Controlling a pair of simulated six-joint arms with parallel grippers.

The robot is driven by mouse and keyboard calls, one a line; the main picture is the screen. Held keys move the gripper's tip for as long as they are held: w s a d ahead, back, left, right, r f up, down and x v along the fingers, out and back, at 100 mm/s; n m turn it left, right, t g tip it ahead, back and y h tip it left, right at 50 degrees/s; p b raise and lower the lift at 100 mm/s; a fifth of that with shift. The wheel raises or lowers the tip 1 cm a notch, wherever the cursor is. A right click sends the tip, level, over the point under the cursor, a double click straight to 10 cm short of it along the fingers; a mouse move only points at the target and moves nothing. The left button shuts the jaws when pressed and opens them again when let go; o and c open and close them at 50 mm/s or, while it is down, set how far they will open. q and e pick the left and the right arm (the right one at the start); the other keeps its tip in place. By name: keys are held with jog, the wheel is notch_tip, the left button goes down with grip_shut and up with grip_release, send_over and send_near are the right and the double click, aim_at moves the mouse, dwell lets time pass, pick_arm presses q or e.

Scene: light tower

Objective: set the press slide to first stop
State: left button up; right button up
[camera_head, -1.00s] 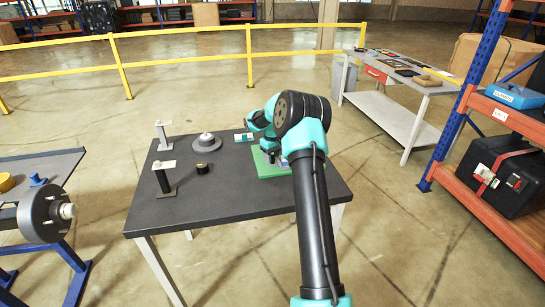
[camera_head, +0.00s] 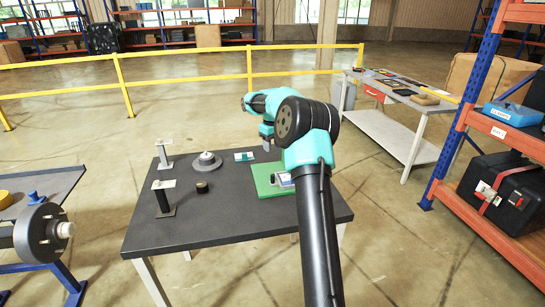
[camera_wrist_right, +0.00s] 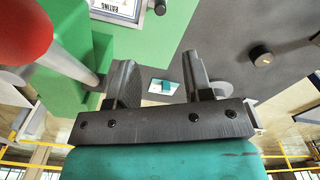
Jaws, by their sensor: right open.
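The green base (camera_head: 262,180) sits at the right of the dark table, with a small grey-white device (camera_head: 284,180) on it, partly behind my right arm. In the right wrist view, the green body (camera_wrist_right: 75,55) fills the upper left, with a red ball (camera_wrist_right: 22,30) and a pale rod close by. A display panel (camera_wrist_right: 118,8) is cut off at the top. I cannot make out the slide or its stops. My right gripper (camera_head: 267,147) points down above the table near the green base. Its fingers (camera_wrist_right: 158,72) are apart, with nothing seen between them. My left gripper is out of view.
A teal block on a white plate (camera_head: 244,156), a grey round flange (camera_head: 206,162), a black cylinder (camera_head: 202,187) and two small stands (camera_head: 164,190) share the table. The front of the tabletop is clear. An orange-blue shelf (camera_head: 470,160) stands at right.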

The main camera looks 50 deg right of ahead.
notch_tip(320, 180, up, 2)
jog(key=shift+r, duration=0.15)
dwell(0.5)
